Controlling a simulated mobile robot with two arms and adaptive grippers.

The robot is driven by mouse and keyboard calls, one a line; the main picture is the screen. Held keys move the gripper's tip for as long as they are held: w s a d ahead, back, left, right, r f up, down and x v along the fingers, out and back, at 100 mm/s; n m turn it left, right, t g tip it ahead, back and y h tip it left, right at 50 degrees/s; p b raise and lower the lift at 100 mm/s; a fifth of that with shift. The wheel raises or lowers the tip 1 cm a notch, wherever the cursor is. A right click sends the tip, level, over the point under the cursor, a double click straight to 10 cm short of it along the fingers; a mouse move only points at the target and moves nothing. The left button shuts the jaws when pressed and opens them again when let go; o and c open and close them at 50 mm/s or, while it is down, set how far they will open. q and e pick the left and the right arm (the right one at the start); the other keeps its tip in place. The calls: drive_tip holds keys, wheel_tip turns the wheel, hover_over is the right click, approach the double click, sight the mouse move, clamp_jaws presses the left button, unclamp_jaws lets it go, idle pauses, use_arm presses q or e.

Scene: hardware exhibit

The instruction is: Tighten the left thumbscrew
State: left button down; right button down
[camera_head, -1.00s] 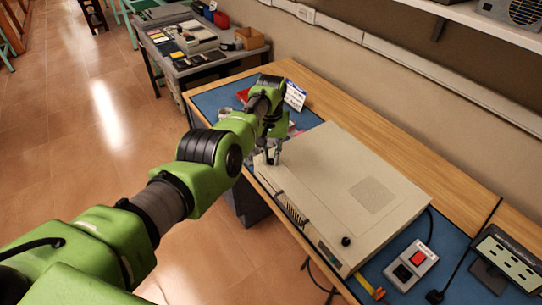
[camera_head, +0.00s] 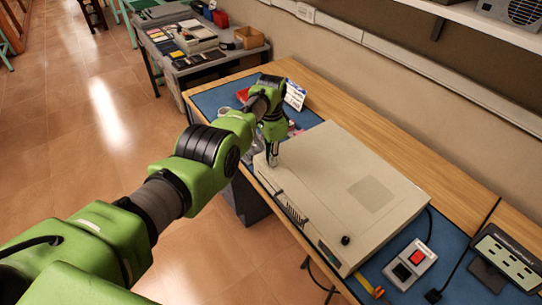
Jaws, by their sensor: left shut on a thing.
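My left gripper (camera_head: 273,160) points down at the far left corner of the beige case (camera_head: 330,175), which lies flat on the workbench. Its fingers are close together and shut on the left thumbscrew, which they hide. The right thumbscrew (camera_head: 346,240), a small black knob, stands on the case's near right corner, clear of the gripper. My right gripper is out of view.
A grey box with red and black buttons (camera_head: 410,264) lies right of the case, and a power strip (camera_head: 506,260) beyond it. A white card (camera_head: 294,95) stands behind my left wrist. The case top is otherwise clear.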

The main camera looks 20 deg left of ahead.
use_arm(q)
drive_tip(key=m, duration=0.5)
drive_tip(key=shift+r+m, duration=0.1)
drive_tip(key=shift+m, duration=0.2)
idle(0.4)
drive_tip(key=c, duration=2)
unclamp_jaws()
wheel_tip(320, 180, up, 12)
drive_tip(key=shift+f, duration=0.1)
